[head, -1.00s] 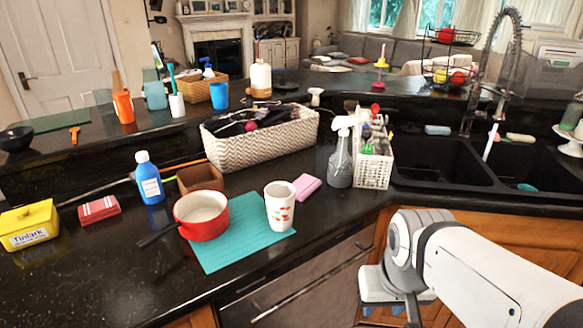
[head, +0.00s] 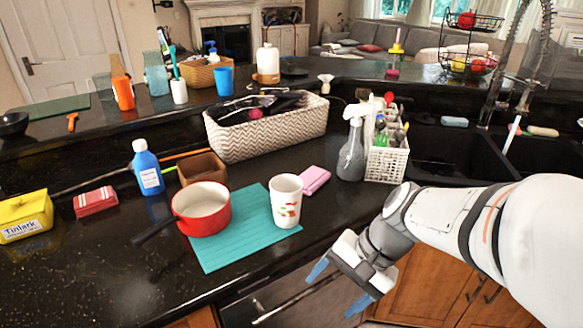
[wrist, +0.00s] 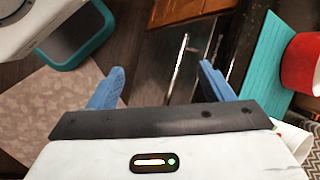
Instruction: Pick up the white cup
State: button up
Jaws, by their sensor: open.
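The white cup (head: 286,201) with a small red pattern stands upright on the right part of a teal mat (head: 222,254) on the dark counter. My gripper (head: 335,288) is to the right of the cup and lower, in front of the counter edge. Its blue fingers are apart with nothing between them. In the wrist view my gripper (wrist: 163,80) is open over the floor and cabinet front. The mat also shows there at the right (wrist: 262,65). A white piece at the lower right edge of that view may be the cup, mostly cut off.
A red pot (head: 202,210) stands left of the cup, its dark handle pointing left. A pink sponge (head: 313,180) lies just right of and behind the cup. A spray bottle (head: 352,150) and a white caddy (head: 386,163) stand farther right.

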jog(key=shift+o, duration=1.4)
jog(key=w+a+f+m+y+b, duration=0.1)
jog(key=w+a+m+y, duration=0.3)
jog(key=m, duration=0.1)
jog(key=shift+w+f+y, duration=0.15)
jog(key=shift+w+y, duration=0.15)
jog(key=shift+w, duration=0.05)
jog(key=m+t+y+b, duration=0.3)
jog(key=m+t+y, duration=0.3)
jog(key=m+t, duration=0.5)
send_near(299, 210)
jog(key=shift+m+g, duration=0.9)
jog(key=w+a, duration=0.1)
jog(key=w+a+r, duration=0.1)
jog(key=a, duration=0.1)
jog(key=shift+w+a+r, duration=0.2)
jog(key=shift+w+r, duration=0.05)
jog(key=x, duration=0.7)
jog(key=shift+a, duration=0.3)
jog(key=shift+c, duration=0.2)
jog(key=c, duration=1.2)
